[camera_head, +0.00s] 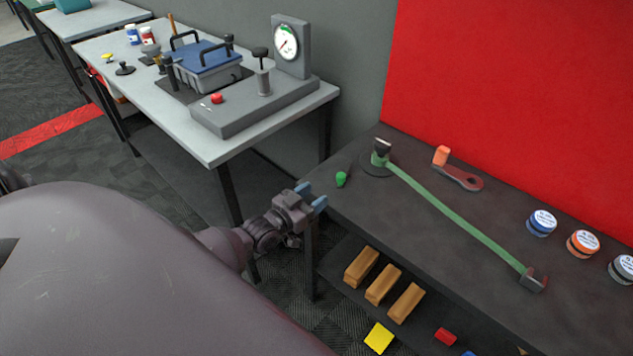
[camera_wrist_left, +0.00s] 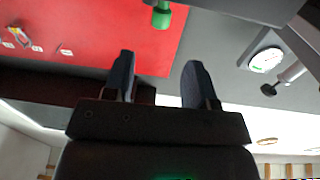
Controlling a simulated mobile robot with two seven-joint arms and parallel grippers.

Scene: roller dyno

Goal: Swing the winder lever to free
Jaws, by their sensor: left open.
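The winder (camera_head: 378,162) stands at the left end of the dark bench, with a green strap (camera_head: 450,214) running from it to a hook end at the right. What looks like its lever ends in a green knob (camera_head: 341,179) at the bench's left edge. A green knob also shows at the top of the left wrist view (camera_wrist_left: 162,17), beyond the fingertips. My left gripper (camera_head: 313,195) is open and empty just off the bench's left corner, a little left of and below the knob, apart from it. Both fingers (camera_wrist_left: 157,66) show in the wrist view. My right gripper is not in view.
An orange-handled dark red tool (camera_head: 463,179) lies behind the strap. Several round tins (camera_head: 541,223) stand at the right. Wooden blocks (camera_head: 383,285) lie on the lower shelf. A grey table (camera_head: 215,149) with a gauge unit (camera_head: 289,45) stands behind left.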

